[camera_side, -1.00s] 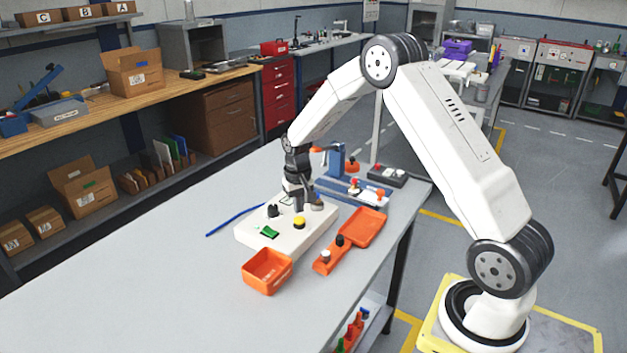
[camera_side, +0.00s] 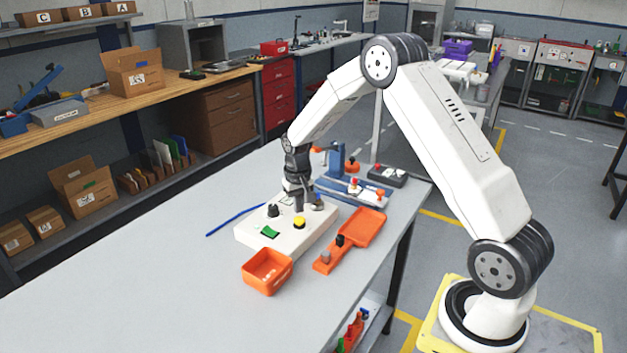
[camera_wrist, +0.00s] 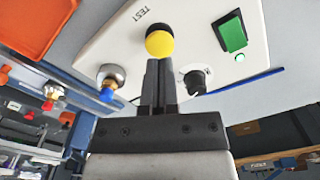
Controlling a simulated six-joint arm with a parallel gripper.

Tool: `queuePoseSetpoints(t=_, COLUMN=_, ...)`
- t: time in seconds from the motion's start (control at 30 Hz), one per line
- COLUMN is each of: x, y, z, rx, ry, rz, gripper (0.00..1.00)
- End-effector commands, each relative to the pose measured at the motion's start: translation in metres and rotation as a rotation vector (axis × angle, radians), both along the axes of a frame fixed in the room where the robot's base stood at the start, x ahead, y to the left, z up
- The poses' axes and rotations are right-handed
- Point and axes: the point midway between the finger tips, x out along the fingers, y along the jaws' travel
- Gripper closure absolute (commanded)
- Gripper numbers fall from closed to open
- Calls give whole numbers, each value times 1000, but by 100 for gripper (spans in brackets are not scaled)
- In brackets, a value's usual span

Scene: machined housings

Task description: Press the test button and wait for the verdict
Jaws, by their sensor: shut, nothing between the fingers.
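A white panel box (camera_side: 255,233) lies on the table, with a yellow button (camera_side: 299,222), a green rocker switch (camera_side: 270,231) and a black knob (camera_side: 273,210). In the wrist view the yellow button (camera_wrist: 160,42) sits beside the word TEST, and a small green light (camera_wrist: 240,58) glows by the switch. A round metal fitting (camera_wrist: 112,75) on the panel shows blue. My gripper (camera_wrist: 158,65) is shut and empty, its fingertips right at the button's edge. I cannot tell whether they touch or press it.
An orange bin (camera_side: 267,272) stands in front of the box. An orange tray (camera_side: 362,228) and a strip with a black and a grey peg (camera_side: 326,257) lie to its right. A blue fixture (camera_side: 337,160) stands behind. The table's left side is clear.

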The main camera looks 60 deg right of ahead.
Motion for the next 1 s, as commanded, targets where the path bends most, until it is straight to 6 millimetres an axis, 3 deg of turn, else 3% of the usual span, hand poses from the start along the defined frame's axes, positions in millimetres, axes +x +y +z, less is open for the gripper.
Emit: queuePoseSetpoints(t=1.0, x=0, y=0, z=-23, rx=0, ry=0, rz=0, gripper=100)
